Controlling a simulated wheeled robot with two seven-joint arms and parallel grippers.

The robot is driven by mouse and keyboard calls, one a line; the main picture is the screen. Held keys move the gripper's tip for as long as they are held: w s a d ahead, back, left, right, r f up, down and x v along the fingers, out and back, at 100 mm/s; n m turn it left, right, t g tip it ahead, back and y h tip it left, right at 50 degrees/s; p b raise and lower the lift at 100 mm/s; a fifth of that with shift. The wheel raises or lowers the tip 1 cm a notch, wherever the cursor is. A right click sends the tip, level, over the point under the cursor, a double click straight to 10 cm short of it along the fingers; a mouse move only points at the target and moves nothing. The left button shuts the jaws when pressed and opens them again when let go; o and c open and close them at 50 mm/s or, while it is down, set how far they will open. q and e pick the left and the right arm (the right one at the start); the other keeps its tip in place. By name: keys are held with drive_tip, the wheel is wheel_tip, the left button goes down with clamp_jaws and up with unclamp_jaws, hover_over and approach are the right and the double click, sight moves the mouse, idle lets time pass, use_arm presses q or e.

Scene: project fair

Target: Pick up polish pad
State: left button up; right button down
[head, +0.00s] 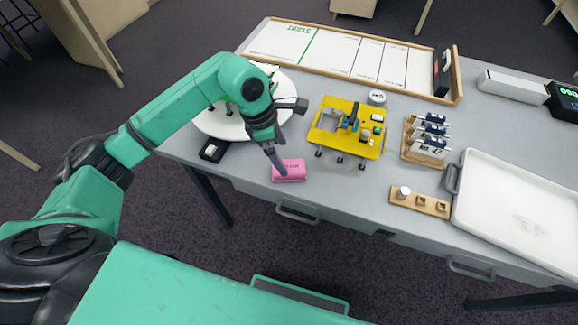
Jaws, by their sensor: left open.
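The pink block with dark lettering (291,172), which looks like the polish pad, lies on the grey table near its front edge. My left gripper (279,160) hangs over the pad's left end, its dark fingers pointing down. The gripper is open, and the pad still rests on the tabletop. From this angle I cannot tell whether the fingers touch the pad or straddle it. My right gripper is not in view.
A yellow board with small parts (336,146) stands right of the pad. A white round plate (222,126) and a small black box (213,149) are to the left. A wooden strip (430,206), a wooden rack (410,152) and a white tray (480,222) are farther right.

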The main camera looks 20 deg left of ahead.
sight(288, 166)
use_arm(q)
drive_tip(key=x, duration=0.3)
drive_tip(key=p+x, duration=0.1)
drive_tip(key=shift+s+d+f, duration=0.15)
drive_tip(key=shift+s+d, duration=0.05)
drive_tip(key=shift+s, duration=0.1)
drive_tip(key=shift+w+d+f, duration=0.1)
drive_tip(key=shift+f, duration=0.35)
drive_tip(key=c, duration=1.5)
wheel_tip(288, 166, up, 20)
drive_tip(key=shift+r+b, duration=0.1)
drive_tip(key=shift+b, duration=0.45)
